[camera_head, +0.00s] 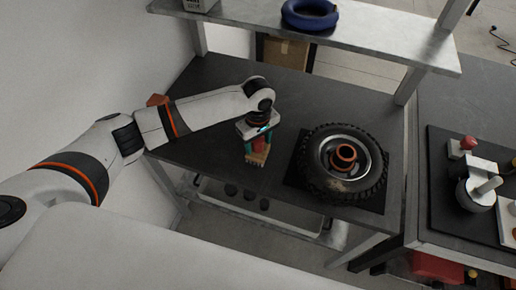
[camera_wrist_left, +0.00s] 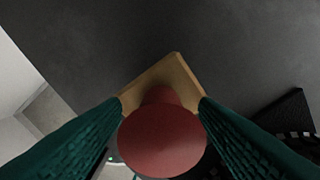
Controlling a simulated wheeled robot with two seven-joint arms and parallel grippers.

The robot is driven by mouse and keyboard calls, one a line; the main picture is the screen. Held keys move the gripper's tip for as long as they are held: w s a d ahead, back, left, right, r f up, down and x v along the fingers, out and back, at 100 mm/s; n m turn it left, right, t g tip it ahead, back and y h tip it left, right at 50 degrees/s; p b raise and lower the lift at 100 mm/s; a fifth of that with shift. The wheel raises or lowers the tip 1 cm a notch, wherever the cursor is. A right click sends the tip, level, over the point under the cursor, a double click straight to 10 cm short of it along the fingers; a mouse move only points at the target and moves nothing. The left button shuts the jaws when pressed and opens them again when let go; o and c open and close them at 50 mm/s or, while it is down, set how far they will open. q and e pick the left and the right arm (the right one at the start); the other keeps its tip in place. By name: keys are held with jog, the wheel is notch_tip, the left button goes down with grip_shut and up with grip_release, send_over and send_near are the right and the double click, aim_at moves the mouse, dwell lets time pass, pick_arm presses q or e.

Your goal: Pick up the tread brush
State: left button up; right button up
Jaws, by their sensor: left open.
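The tread brush, with a tan wooden block (camera_head: 257,157), stands on the dark workbench (camera_head: 210,78) near its front edge. In the left wrist view its round red knob (camera_wrist_left: 162,142) faces the camera, with the tan block (camera_wrist_left: 172,77) behind it. My left gripper (camera_head: 259,142) points down over the brush. Its green fingers are open, one on each side of the red knob; I cannot tell whether they touch it. The bristles are mostly hidden. My right gripper is not in view.
A wheel with a knobby tyre (camera_head: 316,180) lies on a black mat (camera_head: 293,174) right of the brush. A raised shelf (camera_head: 378,32) holds a blue ring (camera_head: 310,14). A bench with a red-knobbed tool (camera_head: 467,143) stands at the right. The bench behind the gripper is clear.

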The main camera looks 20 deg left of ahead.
pick_arm(q)
jog(key=shift+f, duration=0.15)
jog(key=c, duration=1.1)
jog(key=shift+r+b, duration=0.35)
jog(key=shift+r, duration=4.75)
jog(key=shift+c, duration=0.2)
